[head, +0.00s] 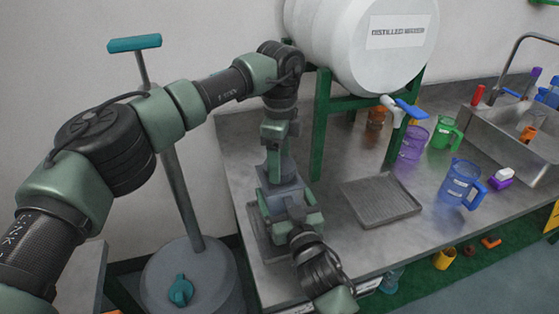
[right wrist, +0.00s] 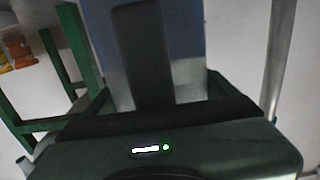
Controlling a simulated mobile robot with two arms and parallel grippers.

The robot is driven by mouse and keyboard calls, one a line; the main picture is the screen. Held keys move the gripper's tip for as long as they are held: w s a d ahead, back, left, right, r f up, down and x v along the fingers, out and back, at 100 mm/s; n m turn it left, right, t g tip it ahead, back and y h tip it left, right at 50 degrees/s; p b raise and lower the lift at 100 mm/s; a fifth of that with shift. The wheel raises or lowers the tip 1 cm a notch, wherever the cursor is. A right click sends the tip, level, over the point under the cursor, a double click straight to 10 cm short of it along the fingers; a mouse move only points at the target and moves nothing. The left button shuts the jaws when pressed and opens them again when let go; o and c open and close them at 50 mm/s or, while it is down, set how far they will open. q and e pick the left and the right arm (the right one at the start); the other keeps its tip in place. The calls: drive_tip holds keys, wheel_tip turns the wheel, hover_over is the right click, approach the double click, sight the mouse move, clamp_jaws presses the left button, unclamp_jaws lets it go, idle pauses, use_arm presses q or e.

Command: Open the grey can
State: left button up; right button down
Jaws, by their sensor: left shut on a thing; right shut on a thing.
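The grey can (head: 283,198) is a blue-grey box-like body standing near the table's left front edge, largely hidden by my grippers. My left gripper (head: 277,165) comes down from above and is shut at the top of the can; its fingertips are hard to make out. My right gripper (head: 290,212) reaches in from the front, low down, and is shut on the can's body. In the right wrist view, a dark finger (right wrist: 142,55) stands in front of a blue-grey surface with a paler metal band below. Whether the lid is apart from the can cannot be told.
A white barrel (head: 350,40) lies on a green stand (head: 322,125). A grey ribbed tray (head: 380,200), blue jug (head: 461,182), purple beaker (head: 413,142) and green jug (head: 444,134) are on the table. A sink (head: 515,125) is at right. A teal-handled pole (head: 178,175) stands left.

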use_arm(q)
drive_tip(key=shift+n, duration=1.2)
drive_tip(key=shift+r, duration=0.2)
drive_tip(key=shift+r, duration=0.95)
drive_tip(key=shift+r, duration=2.05)
use_arm(e)
unclamp_jaws()
drive_tip(key=shift+s, duration=0.1)
